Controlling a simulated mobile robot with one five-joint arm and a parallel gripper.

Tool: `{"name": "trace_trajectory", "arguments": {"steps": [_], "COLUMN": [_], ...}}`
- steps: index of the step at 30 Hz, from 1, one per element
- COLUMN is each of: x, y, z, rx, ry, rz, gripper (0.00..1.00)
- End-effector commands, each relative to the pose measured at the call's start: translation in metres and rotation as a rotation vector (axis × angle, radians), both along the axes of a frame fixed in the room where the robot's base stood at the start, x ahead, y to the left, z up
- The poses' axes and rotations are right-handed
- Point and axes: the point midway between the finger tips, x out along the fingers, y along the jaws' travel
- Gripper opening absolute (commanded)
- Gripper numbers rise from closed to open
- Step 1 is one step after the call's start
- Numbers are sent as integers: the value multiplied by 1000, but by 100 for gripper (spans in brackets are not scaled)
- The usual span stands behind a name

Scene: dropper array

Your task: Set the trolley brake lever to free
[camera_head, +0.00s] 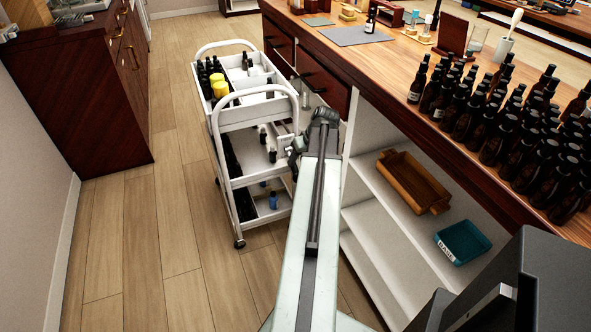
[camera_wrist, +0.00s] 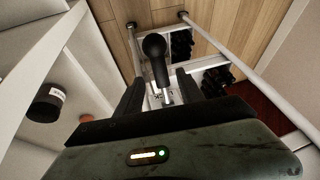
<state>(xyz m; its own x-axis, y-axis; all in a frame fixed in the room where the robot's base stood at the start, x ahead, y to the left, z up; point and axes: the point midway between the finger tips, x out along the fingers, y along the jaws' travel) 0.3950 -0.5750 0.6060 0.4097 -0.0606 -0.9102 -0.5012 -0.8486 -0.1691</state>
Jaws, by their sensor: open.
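The white trolley (camera_head: 255,112) stands on the floor left of the counter, with loaded tiers and a curved push handle at its near end. My gripper (camera_head: 300,147) is at the trolley's near right side, small and partly hidden by my arm in the head view. In the wrist view, a lever with a black rounded grip (camera_wrist: 155,50) and a silver shaft shows between the two dark fingers of my open gripper (camera_wrist: 160,77). It appears to be the brake lever. Contact with the fingers cannot be told.
The wooden counter (camera_head: 410,75) with many brown bottles (camera_head: 540,140) lies close on the right. Its open shelves hold a brown tray (camera_head: 413,182) and a teal bin (camera_head: 463,242). A dark cabinet (camera_head: 70,95) stands at left. The floor between is clear.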

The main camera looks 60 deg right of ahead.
Motion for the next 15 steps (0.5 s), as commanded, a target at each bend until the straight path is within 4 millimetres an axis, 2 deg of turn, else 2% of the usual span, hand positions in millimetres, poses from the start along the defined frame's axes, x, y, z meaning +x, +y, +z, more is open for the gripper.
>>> {"name": "trace_trajectory", "arguments": {"steps": [1,6,10,15], "x": [4,16,22,23], "y": [-1,-3,-4,-4], "z": [-17,-46,-55,-52], "rx": [0,0,0,0], "ry": [0,0,0,1], "rz": [1,1,0,-1], "gripper": [45,45,45,45]}}
